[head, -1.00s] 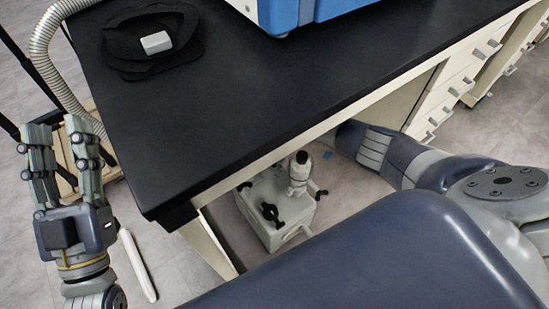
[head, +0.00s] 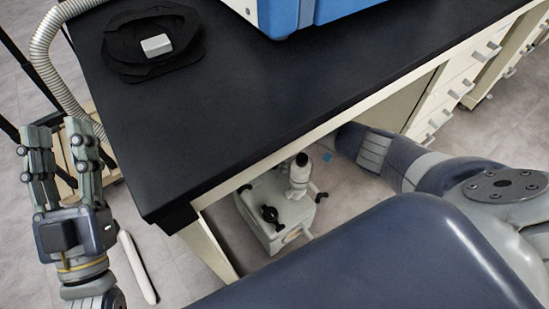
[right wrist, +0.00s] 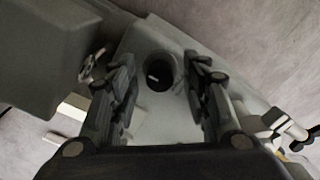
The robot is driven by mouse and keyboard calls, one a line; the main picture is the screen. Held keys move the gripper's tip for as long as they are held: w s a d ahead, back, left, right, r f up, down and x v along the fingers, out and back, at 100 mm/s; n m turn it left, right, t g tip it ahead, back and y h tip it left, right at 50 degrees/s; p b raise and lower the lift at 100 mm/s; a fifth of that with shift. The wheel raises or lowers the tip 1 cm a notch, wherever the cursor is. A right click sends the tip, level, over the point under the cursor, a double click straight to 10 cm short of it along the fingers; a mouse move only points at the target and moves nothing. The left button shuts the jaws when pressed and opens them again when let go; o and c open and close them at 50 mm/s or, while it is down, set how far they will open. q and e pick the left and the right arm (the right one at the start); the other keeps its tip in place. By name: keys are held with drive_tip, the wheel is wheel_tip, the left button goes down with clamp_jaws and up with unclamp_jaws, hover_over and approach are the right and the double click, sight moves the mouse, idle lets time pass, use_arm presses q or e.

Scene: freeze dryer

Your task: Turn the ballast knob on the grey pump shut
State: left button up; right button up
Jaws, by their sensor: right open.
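The grey pump (head: 262,228) stands on the floor under the black bench, partly hidden by the bench edge and my right arm. A black handle-like part and a pale upright fitting (head: 299,175) show on top of it. In the right wrist view, a round black knob (right wrist: 159,71) with a short white mark sits on the pale pump surface (right wrist: 165,128). My right gripper (right wrist: 164,80) is open, with one finger on each side of the knob; I cannot tell if they touch it. It is hidden in the head view. My left gripper (head: 62,150) is open and empty, left of the bench.
The black bench top (head: 215,105) overhangs the pump. A blue machine (head: 290,14) and a black coiled item with a white block (head: 156,45) are on it. A ribbed hose (head: 42,50) runs down at the left. Drawers (head: 455,90) stand to the right.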

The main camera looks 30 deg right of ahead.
wheel_tip(320, 180, up, 12)
idle(0.5)
idle(0.4)
